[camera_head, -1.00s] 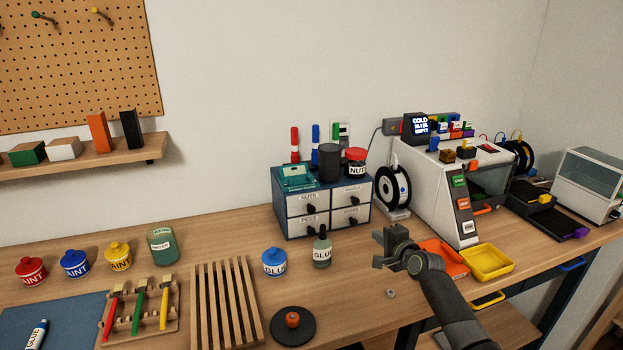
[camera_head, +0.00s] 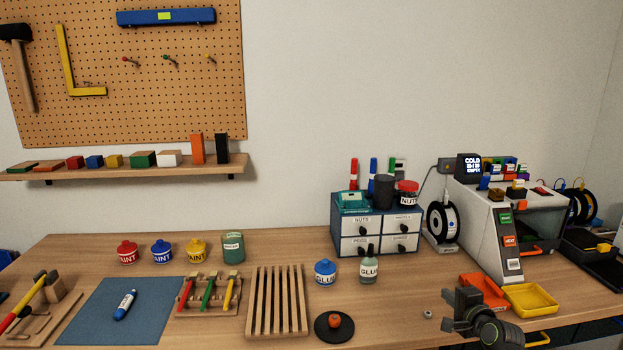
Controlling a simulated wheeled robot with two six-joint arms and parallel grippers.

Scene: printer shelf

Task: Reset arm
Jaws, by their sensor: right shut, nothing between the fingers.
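My right gripper (camera_head: 452,312) is at the lower right in the head view, above the front edge of the table. It is shut and empty, in front of the orange tray (camera_head: 474,284) and left of the yellow tray (camera_head: 548,303). My right arm hides part of the orange tray. My left gripper is out of view.
The table (camera_head: 385,310) holds a white printer (camera_head: 484,225), a drawer box (camera_head: 378,233), a glue bottle (camera_head: 369,268), a blue glue pot (camera_head: 325,273), a slatted rack (camera_head: 277,302) and a blue mat (camera_head: 90,325). A small nut (camera_head: 427,314) lies beside my right gripper.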

